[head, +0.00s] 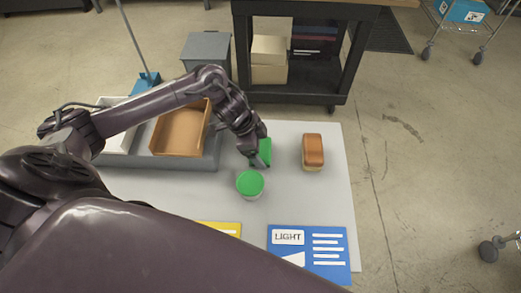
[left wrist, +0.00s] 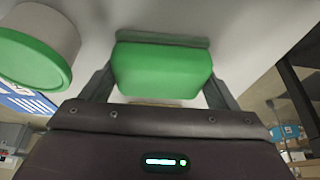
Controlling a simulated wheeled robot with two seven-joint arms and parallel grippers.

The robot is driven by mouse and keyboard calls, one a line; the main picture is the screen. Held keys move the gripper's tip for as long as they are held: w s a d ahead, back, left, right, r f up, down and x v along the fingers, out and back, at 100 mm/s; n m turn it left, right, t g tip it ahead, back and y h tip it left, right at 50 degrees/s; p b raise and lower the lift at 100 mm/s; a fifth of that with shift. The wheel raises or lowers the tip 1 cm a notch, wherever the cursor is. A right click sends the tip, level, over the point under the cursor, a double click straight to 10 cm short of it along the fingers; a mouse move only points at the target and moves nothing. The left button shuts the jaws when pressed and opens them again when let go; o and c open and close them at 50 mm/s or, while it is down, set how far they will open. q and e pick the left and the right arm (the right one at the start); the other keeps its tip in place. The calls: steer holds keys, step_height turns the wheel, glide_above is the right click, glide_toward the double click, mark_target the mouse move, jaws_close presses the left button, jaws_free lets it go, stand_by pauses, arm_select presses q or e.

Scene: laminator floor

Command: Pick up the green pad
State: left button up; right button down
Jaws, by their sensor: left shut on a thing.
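The green pad (head: 265,152) is at my left gripper (head: 259,160) over the grey table, left of the brown-topped block. In the left wrist view the pad (left wrist: 162,72) sits between the two fingers of the left gripper (left wrist: 160,88), which are shut on it. Part of the pad is hidden by the gripper in the head view. I cannot tell whether the pad is touching the table. My right gripper is not in view.
A green-lidded white tub (head: 250,184) stands just in front of the gripper. A brown-topped block (head: 313,151) is to the right. An orange-brown tray (head: 181,130) is to the left. A blue LIGHT card (head: 308,272) lies at the front.

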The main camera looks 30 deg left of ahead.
arm_select(q)
steer(key=shift+r, duration=0.15)
steer(key=shift+r, duration=0.6)
step_height(320, 180, up, 8)
steer(key=shift+w+r, duration=0.15)
steer(key=shift+r, duration=0.1)
step_height(320, 180, up, 10)
steer(key=p, duration=0.2)
steer(key=shift+p, duration=0.35)
